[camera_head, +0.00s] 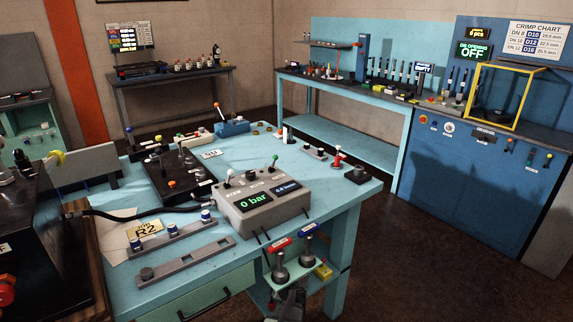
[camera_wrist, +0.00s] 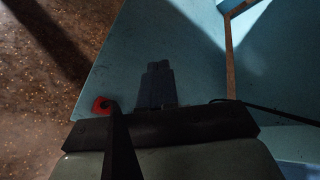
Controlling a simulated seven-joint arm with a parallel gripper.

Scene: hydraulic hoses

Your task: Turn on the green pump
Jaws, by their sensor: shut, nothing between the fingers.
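A grey control box (camera_head: 262,207) sits on the teal workbench with its display reading 0 bar. A lever with a green knob (camera_head: 275,160) stands up at its back right. A lever with a pale knob (camera_head: 228,174) is at its left. No label naming a green pump is readable. My gripper (camera_head: 292,293) is low at the bottom of the head view, in front of the bench and well apart from the box. In the wrist view my gripper (camera_wrist: 157,66) has its dark fingers shut and empty, with teal surfaces beyond. The control box does not clearly show there.
Red and blue tags (camera_head: 279,244) hang at the bench's front edge. Dark floor (camera_head: 450,260) is clear at right.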

